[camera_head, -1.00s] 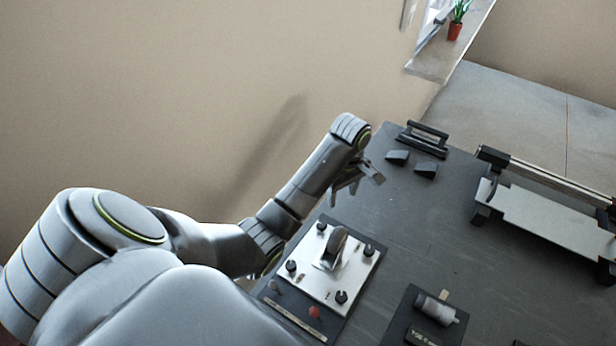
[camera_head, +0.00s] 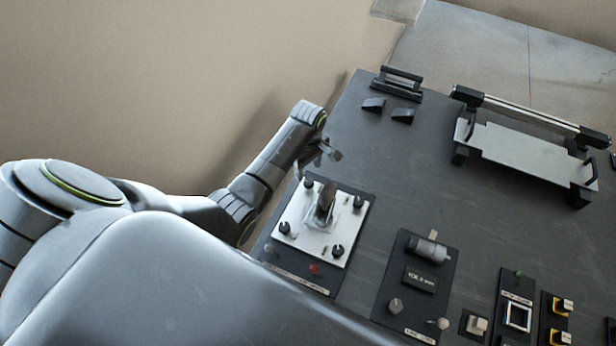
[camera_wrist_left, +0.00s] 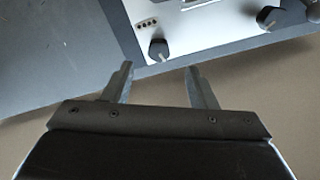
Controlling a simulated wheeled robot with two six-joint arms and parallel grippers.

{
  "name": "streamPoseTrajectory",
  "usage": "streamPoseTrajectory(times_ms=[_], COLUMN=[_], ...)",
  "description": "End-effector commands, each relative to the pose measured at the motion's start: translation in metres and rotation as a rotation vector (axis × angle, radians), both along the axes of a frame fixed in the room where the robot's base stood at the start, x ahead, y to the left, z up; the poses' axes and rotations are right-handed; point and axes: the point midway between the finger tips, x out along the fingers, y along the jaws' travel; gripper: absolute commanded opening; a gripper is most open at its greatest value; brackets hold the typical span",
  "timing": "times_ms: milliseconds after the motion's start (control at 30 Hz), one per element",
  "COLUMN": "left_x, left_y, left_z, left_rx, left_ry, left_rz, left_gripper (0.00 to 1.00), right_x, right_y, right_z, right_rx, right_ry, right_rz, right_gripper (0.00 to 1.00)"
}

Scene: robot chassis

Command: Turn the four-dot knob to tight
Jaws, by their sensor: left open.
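The four-dot knob (camera_wrist_left: 158,48) is a black round knob with a pointer mark. It stands on a light metal plate (camera_wrist_left: 180,24) beside a row of small dark dots, just beyond my left fingertips in the left wrist view. My left gripper (camera_wrist_left: 160,70) is open, its two fingers apart with nothing between them. In the head view my left gripper (camera_head: 328,153) hovers above the far end of the plate (camera_head: 312,240). The dots are too small to read there, so I cannot tell surely which corner knob is the four-dot one. My right gripper is out of view.
A second black knob (camera_wrist_left: 270,16) is on the same plate. A lever (camera_head: 325,197) rises from the plate's middle. Other device panels (camera_head: 415,290) lie at the right, and a framed tray (camera_head: 525,155) stands behind. The bench centre is clear.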

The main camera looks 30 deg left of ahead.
Motion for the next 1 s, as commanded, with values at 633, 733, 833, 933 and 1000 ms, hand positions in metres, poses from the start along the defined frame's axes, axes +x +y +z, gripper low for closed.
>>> streamPoseTrajectory(times_ms=[633, 733, 833, 933, 1000], left_x=[0.0, 0.0, 0.0, 0.0, 0.0], left_y=[-0.001, -0.001, -0.001, -0.001, -0.001], left_z=[-0.063, -0.063, -0.063, -0.063, -0.063], left_rx=[0.0, 0.0, 0.0, 0.0, 0.0], left_ry=[-0.001, -0.001, -0.001, -0.001, -0.001], left_rz=[-0.001, -0.001, -0.001, -0.001, -0.001], left_gripper=[0.52, 0.52, 0.52, 0.43, 0.34], right_x=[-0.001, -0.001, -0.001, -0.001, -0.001], right_y=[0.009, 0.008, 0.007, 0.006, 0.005], right_z=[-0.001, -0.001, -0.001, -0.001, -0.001], right_rx=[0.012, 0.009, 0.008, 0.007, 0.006], right_ry=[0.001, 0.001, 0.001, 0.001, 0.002], right_rz=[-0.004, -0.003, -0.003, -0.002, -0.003], right_gripper=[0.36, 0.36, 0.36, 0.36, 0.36])
